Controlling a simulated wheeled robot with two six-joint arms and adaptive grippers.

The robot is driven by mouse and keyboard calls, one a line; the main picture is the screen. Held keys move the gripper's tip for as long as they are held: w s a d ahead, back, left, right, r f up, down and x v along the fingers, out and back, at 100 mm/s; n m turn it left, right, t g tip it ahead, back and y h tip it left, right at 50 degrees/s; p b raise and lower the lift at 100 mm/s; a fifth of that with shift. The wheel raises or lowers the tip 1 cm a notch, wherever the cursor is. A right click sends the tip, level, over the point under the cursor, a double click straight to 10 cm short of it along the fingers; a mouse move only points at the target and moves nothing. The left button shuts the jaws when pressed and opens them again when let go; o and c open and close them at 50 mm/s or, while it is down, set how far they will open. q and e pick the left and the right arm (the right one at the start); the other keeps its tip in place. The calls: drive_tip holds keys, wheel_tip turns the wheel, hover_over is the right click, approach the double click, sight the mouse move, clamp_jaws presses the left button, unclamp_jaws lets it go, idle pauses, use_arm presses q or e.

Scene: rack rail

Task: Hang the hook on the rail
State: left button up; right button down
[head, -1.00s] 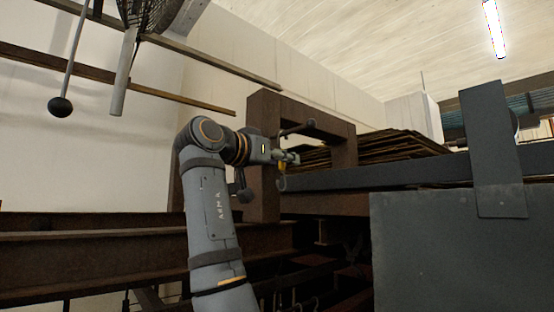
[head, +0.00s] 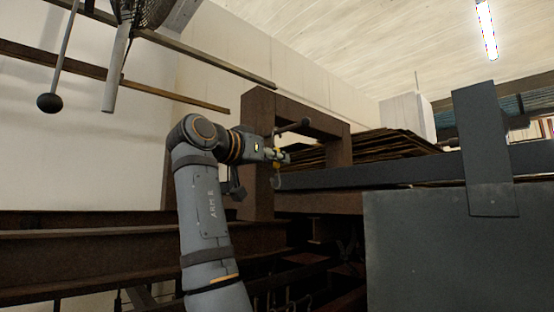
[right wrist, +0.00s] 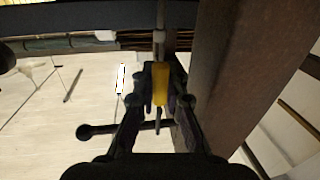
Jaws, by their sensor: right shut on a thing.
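My right gripper (head: 280,157) is shut on the hook, whose yellow body (right wrist: 160,82) sits between the two fingers in the right wrist view. The bar also crosses the top of the right wrist view (right wrist: 70,20). I cannot tell whether hook and bar touch. My left gripper is in neither current view.
A brown upright frame (head: 258,150) stands close to my right gripper, with a ball-ended peg (head: 293,127) just above it. A grey panel (head: 430,250) with a dark upright plate (head: 485,140) fills the right. Brown beams (head: 120,255) run along the left.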

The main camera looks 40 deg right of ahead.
sight(273, 144)
drive_tip(key=shift+r, duration=0.1)
drive_tip(key=shift+a+r, duration=0.15)
drive_tip(key=shift+r, duration=0.4)
drive_tip(key=shift+a+r, duration=0.1)
drive_tip(key=shift+r, duration=0.1)
drive_tip(key=shift+s+a+r, duration=0.2)
drive_tip(key=shift+a+r, duration=0.25)
drive_tip(key=shift+r, duration=0.05)
